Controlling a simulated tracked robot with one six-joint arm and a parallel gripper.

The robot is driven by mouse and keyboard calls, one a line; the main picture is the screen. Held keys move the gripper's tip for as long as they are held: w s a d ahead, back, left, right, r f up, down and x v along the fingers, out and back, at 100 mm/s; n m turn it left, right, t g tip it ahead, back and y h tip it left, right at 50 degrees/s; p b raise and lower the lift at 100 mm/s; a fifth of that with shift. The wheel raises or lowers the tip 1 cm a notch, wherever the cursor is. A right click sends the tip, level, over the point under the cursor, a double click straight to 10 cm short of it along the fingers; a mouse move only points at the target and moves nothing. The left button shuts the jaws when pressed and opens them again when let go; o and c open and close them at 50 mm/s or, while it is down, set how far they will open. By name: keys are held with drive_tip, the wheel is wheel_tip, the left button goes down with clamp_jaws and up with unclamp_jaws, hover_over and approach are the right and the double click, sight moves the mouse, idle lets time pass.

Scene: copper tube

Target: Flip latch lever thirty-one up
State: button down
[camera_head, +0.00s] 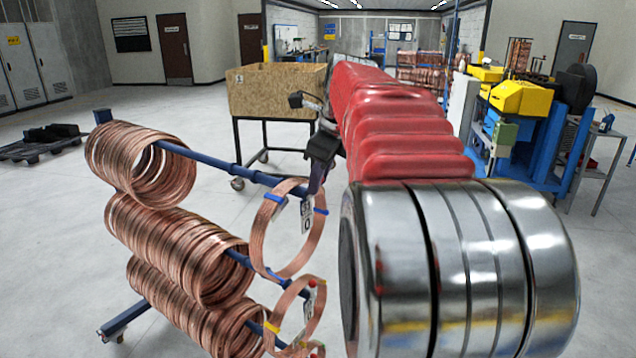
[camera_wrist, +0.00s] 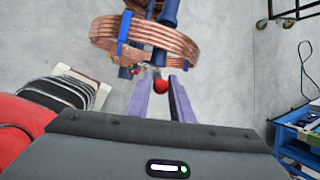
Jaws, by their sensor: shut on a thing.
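My gripper (camera_wrist: 161,82) has its two purple fingers closed on either side of a small red ball knob (camera_wrist: 161,88), which I take to be the lever's end. The knob lies just in front of the end of a blue rack arm (camera_wrist: 169,12). In the head view my gripper (camera_head: 317,182) is at the tip of the top rack arm (camera_head: 228,170), beside a white tag (camera_head: 307,212). The held knob is hidden there. I cannot read a thirty-one on any tag, and whether the lever is up or down is unclear.
Copper coils (camera_head: 140,165) hang on the rack's several blue arms. A loose copper ring (camera_head: 285,235) with blue clips hangs close below my gripper. A second red knob (camera_head: 312,283) shows lower down. A wooden bin (camera_head: 275,92) on a wheeled stand is behind.

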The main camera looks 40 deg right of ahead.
drive_tip(key=w+g, duration=0.1)
drive_tip(key=g, duration=0.1)
drive_tip(key=shift+w+a+g+h, duration=0.1)
drive_tip(key=shift+w+g+h, duration=0.2)
drive_tip(key=shift+w, duration=0.05)
drive_tip(key=shift+w+a+n+g, duration=0.1)
drive_tip(key=shift+w+n+g, duration=0.2)
drive_tip(key=shift+g, duration=0.6)
drive_tip(key=c, duration=1.6)
unclamp_jaws()
drive_tip(key=shift+r, duration=0.15)
drive_tip(key=shift+s+a+r, duration=0.1)
drive_tip(key=shift+a+r, duration=0.3)
drive_tip(key=shift+r, duration=1.5)
drive_tip(key=shift+a+r, duration=0.4)
drive_tip(key=shift+r, duration=1.5)
drive_tip(key=shift+s+a+r, duration=0.1)
drive_tip(key=shift+a+r, duration=0.3)
drive_tip(key=shift+r, duration=1.5)
